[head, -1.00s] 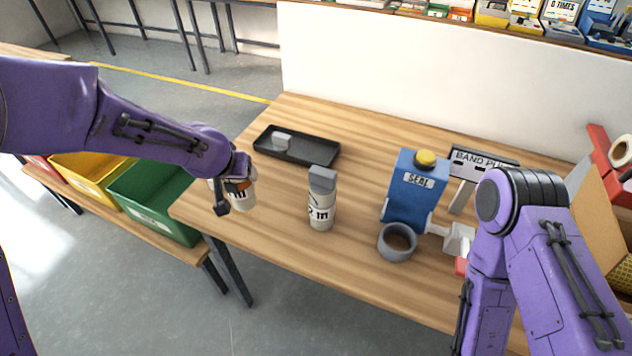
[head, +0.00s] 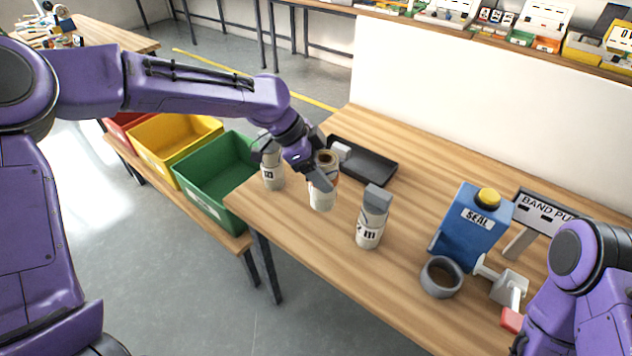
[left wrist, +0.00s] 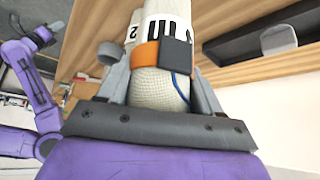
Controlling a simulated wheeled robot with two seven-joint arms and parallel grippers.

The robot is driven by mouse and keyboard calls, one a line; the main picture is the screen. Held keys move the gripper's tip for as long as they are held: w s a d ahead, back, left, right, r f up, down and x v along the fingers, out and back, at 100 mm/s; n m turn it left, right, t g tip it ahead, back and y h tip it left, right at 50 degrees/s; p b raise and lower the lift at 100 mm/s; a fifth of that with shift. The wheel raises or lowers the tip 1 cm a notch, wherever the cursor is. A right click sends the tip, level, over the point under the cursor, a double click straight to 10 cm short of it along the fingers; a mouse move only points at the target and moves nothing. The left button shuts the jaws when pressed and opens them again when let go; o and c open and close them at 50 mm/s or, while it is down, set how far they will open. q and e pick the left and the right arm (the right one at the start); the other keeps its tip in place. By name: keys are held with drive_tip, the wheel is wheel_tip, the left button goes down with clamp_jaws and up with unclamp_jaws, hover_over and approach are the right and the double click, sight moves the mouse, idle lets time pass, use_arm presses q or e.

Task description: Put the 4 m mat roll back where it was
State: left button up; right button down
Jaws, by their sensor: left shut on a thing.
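My left gripper (head: 318,178) is shut on a pale mat roll (head: 322,198) at the table's left end. In the left wrist view the held roll (left wrist: 158,88) sits between the fingers, with an orange band and a dark square patch. An "m" shows on its label; its number is hidden. It is roughly upright; I cannot tell whether its base touches the table. Another roll (head: 273,173) stands to its left, near the edge, partly behind the gripper. The 2 m roll (head: 369,232) stands to the right with a grey block on top. My right gripper is out of view.
A black tray (head: 378,168) with a grey block lies behind the rolls. To the right are a blue SEAL can (head: 470,225), a grey ring (head: 441,277) and a white-and-red tool (head: 507,288). A green bin (head: 215,172) stands left of the table (head: 300,235).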

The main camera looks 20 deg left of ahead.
use_arm(q)
drive_tip(key=w+a+f+p, duration=0.2)
drive_tip(key=w+f, duration=0.2)
drive_tip(key=f, duration=0.5)
drive_tip(key=shift+w+a+f, duration=0.15)
drive_tip(key=shift+w+a, duration=0.2)
drive_tip(key=shift+w, duration=0.05)
drive_tip(key=o, duration=0.9)
drive_tip(key=shift+f, duration=0.1)
drive_tip(key=shift+c, duration=0.2)
drive_tip(key=o, duration=0.4)
drive_tip(key=b+v, duration=0.1)
drive_tip(key=v, duration=1.1)
